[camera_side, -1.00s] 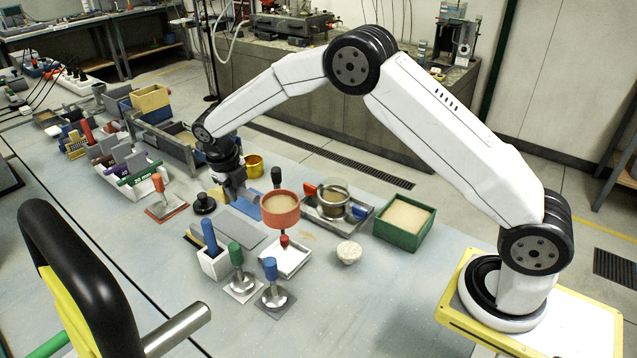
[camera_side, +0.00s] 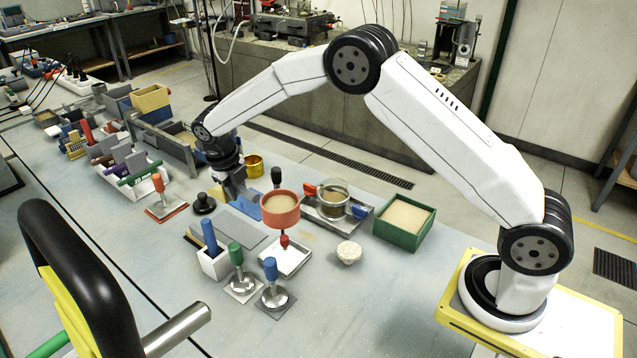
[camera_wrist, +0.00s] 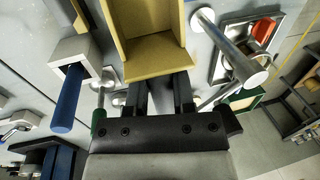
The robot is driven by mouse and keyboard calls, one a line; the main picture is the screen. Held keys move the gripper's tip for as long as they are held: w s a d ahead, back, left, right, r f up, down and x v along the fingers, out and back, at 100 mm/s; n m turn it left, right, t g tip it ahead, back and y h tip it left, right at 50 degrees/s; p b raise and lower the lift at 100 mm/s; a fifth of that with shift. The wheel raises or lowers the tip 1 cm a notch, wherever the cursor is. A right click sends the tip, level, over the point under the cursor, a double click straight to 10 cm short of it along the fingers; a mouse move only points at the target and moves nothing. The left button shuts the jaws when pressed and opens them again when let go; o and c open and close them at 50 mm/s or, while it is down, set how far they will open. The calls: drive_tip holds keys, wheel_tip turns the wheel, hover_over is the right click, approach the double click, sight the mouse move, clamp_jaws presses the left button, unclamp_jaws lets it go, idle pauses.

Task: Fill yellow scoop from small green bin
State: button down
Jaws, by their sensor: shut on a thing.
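The yellow scoop (camera_wrist: 155,55) fills the top middle of the wrist view, an open box shape with a flat floor and side walls. My gripper (camera_wrist: 163,82) is shut on its near end. The inside of the scoop that shows looks bare. In the side view my gripper (camera_side: 236,188) is low over the far part of the table, and the scoop is mostly hidden there. The small green bin (camera_side: 393,238) stands on the table at the right of the side view, filled with pale sand and well apart from my gripper.
A red round pan of sand (camera_side: 281,219) stands raised between my gripper and the bin. Beside it is a metal tray (camera_side: 325,226) with a glass dish. A white holder with a blue handle (camera_side: 214,264), stamps and a whitish lump (camera_side: 349,252) stand nearer. Table around the lump is clear.

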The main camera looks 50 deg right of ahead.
wheel_tip(320, 180, up, 12)
drive_tip(key=s+d+m+g+y, duration=0.2)
drive_tip(key=s+d+m+g, duration=0.2)
drive_tip(key=s+d+m, duration=0.7)
drive_tip(key=s+d+m+t+y, duration=0.1)
drive_tip(key=s+d+m+y, duration=0.25)
drive_tip(key=s, duration=0.65)
drive_tip(key=s+d+m+t+y, duration=0.1)
drive_tip(key=s+d+m+y, duration=0.3)
drive_tip(key=s, duration=0.7)
drive_tip(key=shift+n+h, duration=0.35)
drive_tip(key=shift+n, duration=0.2)
drive_tip(key=shift+w+d+f, duration=0.15)
drive_tip(key=shift+d+f, duration=0.05)
drive_tip(key=shift+f, duration=1.05)
drive_tip(key=shift+w+d+f, duration=0.1)
drive_tip(key=shift+d+f, duration=0.05)
drive_tip(key=shift+f, duration=1.05)
drive_tip(key=shift+f, duration=0.15)
drive_tip(key=shift+f, duration=4)
drive_tip(key=shift+f, duration=0.35)
drive_tip(key=shift+d, duration=0.35)
